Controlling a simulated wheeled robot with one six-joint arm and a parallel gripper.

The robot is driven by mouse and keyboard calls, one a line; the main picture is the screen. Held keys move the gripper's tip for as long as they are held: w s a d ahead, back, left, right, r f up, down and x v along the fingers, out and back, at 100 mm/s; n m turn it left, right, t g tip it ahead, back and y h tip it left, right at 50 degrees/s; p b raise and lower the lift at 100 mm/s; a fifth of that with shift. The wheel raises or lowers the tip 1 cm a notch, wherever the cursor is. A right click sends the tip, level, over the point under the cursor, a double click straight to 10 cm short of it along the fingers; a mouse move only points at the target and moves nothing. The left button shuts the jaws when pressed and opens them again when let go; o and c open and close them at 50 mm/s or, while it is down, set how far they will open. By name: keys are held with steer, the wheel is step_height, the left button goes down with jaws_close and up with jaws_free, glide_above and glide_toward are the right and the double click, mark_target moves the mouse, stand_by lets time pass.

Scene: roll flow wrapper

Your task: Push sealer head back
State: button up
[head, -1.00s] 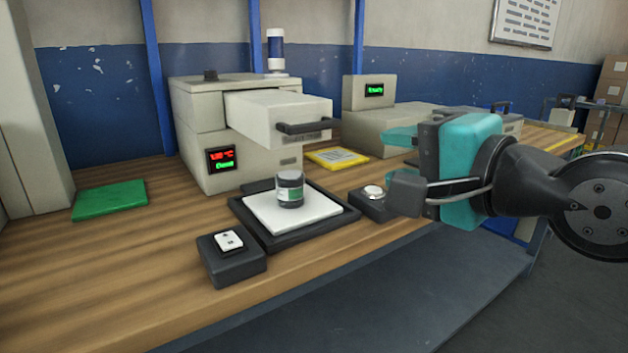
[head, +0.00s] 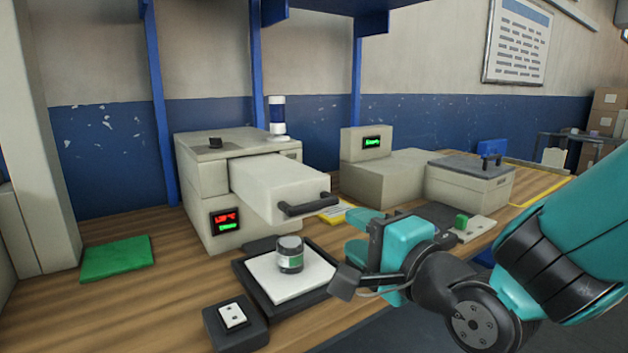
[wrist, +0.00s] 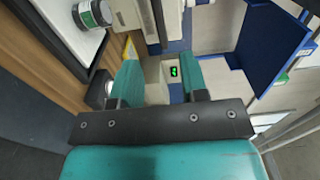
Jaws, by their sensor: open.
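The sealer head (head: 278,186) is a beige block with a dark handle (head: 308,205). It sticks out from the front of the beige sealer machine (head: 205,185), over the workbench. My gripper (head: 352,247) has teal fingers and is open and empty, to the right of the jar and lower right of the handle, apart from both. In the wrist view, its fingers (wrist: 160,85) are spread, and the jar (wrist: 93,14) shows at upper left.
A green mat (head: 115,258) lies at the left. A dark button box (head: 235,322) stands at the front edge. A beige unit with a green display (head: 372,143) and a lidded box (head: 468,182) stand to the right. Bare wood lies left of the pad.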

mark_target(317, 207)
steer(key=p+x, duration=1)
steer(key=shift+w+a+r, duration=0.15)
steer(key=shift+r, duration=0.1)
steer(key=shift+w+a+f+p, duration=0.25)
steer(key=shift+w+a+p, duration=0.1)
steer(key=shift+w+p, duration=0.15)
jaws_close()
